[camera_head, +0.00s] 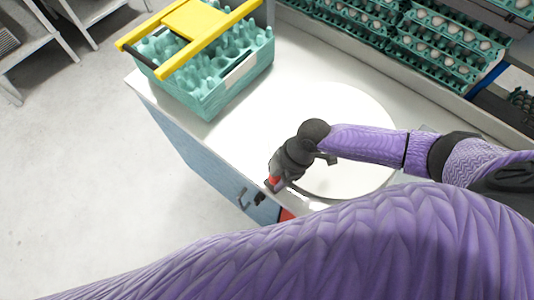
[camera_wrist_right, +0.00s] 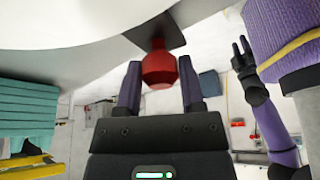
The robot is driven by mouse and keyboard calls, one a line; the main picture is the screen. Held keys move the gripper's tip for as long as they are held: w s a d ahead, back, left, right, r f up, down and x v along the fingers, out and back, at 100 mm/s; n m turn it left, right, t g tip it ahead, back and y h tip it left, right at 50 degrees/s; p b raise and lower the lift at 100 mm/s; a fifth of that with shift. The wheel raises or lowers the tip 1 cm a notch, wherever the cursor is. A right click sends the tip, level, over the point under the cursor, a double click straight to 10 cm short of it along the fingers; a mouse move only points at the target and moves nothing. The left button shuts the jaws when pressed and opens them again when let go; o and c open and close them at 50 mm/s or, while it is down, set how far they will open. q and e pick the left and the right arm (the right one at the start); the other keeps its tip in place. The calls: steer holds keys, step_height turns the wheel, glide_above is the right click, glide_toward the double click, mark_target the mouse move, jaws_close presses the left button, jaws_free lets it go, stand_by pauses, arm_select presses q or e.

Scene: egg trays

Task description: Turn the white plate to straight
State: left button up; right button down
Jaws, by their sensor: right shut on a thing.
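The white round plate (camera_head: 345,120) lies flat on the white table top. My right arm crosses over it and hides part of it. My right gripper (camera_head: 268,190) is at the plate's near left side, by the table's front edge. In the right wrist view my right gripper (camera_wrist_right: 158,80) is shut on a red knob (camera_wrist_right: 158,66) below a dark flat bracket at the rim of the white surface above. My left gripper (camera_wrist_right: 240,52) shows at the right of the wrist view, its fingers apart and empty. It is not visible in the head view.
A stack of teal egg trays (camera_head: 215,85) with a yellow frame (camera_head: 195,25) stands on the table's left corner. More teal trays with eggs (camera_head: 440,45) are at the back right. The table top (camera_head: 240,130) between the stack and plate is clear.

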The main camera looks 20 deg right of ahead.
steer(key=shift+s+d+n+g, duration=0.15)
steer(key=shift+s+d+n, duration=0.2)
steer(key=shift+s, duration=0.2)
steer(key=shift+s+d+n+g, duration=0.1)
steer(key=shift+s+d+n, duration=0.25)
steer(key=shift+s, duration=0.25)
steer(key=shift+s+d+n+g, duration=0.15)
steer(key=shift+s+d+n, duration=0.1)
steer(key=shift+s+n, duration=0.25)
steer(key=shift+s, duration=0.1)
steer(key=shift+c, duration=1.1)
jaws_free()
steer(key=shift+s+d, duration=0.1)
steer(key=shift+s, duration=0.05)
steer(key=p+v, duration=0.2)
steer(key=v, duration=0.8)
